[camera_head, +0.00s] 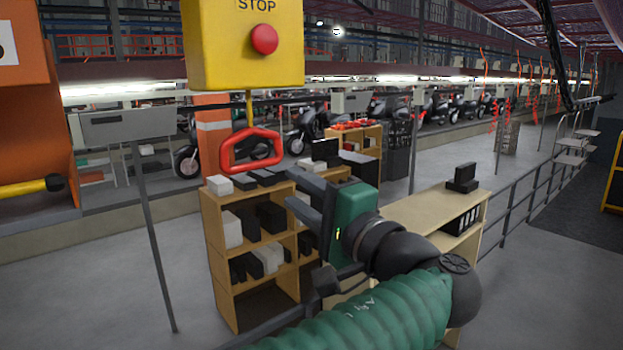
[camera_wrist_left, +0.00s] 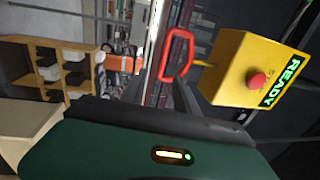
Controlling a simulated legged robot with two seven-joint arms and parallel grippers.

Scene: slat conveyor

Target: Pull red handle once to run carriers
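The red handle (camera_head: 251,149) is a ring-shaped pull hanging on a short yellow cord below a yellow control box (camera_head: 243,50) with a red button and the word STOP. My left gripper (camera_head: 291,188) is below and right of the handle, apart from it. Its two dark fingers show a gap with nothing between them. In the left wrist view, the handle (camera_wrist_left: 176,57) shows beyond the dark fingers, and the yellow box (camera_wrist_left: 236,75) carries a lit green READY sign (camera_wrist_left: 281,81). My right gripper is not in view.
A wooden shelf (camera_head: 222,262) with black and white boxes stands behind my gripper. A wooden bench (camera_head: 425,212) is to its right. An orange machine (camera_head: 36,115) fills the left edge, near a grey post (camera_head: 153,240). Motorcycles (camera_head: 310,130) stand behind. The space around the handle looks free.

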